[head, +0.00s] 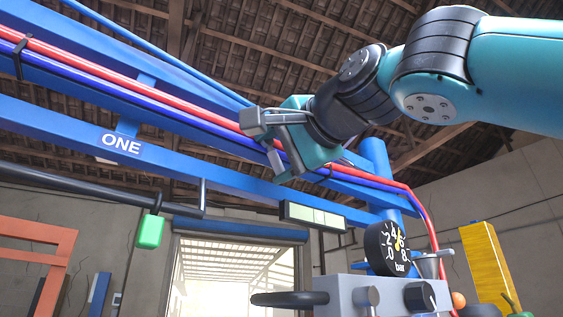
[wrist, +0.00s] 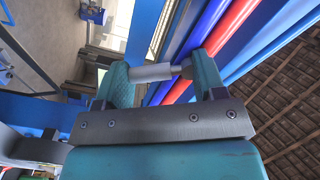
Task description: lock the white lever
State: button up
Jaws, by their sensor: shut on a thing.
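The white lever (wrist: 150,73) shows in the wrist view as a short, pale cylinder lying crosswise between my two teal fingers. My gripper (wrist: 163,79) is shut on it, with one finger at each side. In the head view my gripper (head: 284,148) is raised at the blue beam with the red and blue pipes. From there, my fingers and wrist mostly hide the lever, and I cannot tell its angle clearly.
The red pipe (head: 130,83) and blue pipe (head: 120,101) run along the beam close to my gripper. A green box (head: 150,231) hangs from a black bar at left. A pressure gauge (head: 386,248) stands on a grey machine (head: 350,296) below right.

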jog(key=m, duration=0.2)
jog(key=m+b, duration=0.1)
jog(key=shift+s+a+f+m, duration=0.25)
jog(key=shift+a+m, duration=0.05)
jog(key=shift+a, duration=0.1)
jog(key=shift+s+a+m+b, duration=0.1)
jog(key=shift+a+m+b, duration=0.1)
jog(key=shift+m, duration=0.4)
jog(key=shift+s+a+m+b, duration=0.1)
jog(key=shift+m+b, duration=0.05)
jog(key=shift+m, duration=0.45)
jog(key=shift+r, duration=0.1)
jog(key=o, duration=0.9)
jog(key=shift+d, duration=0.1)
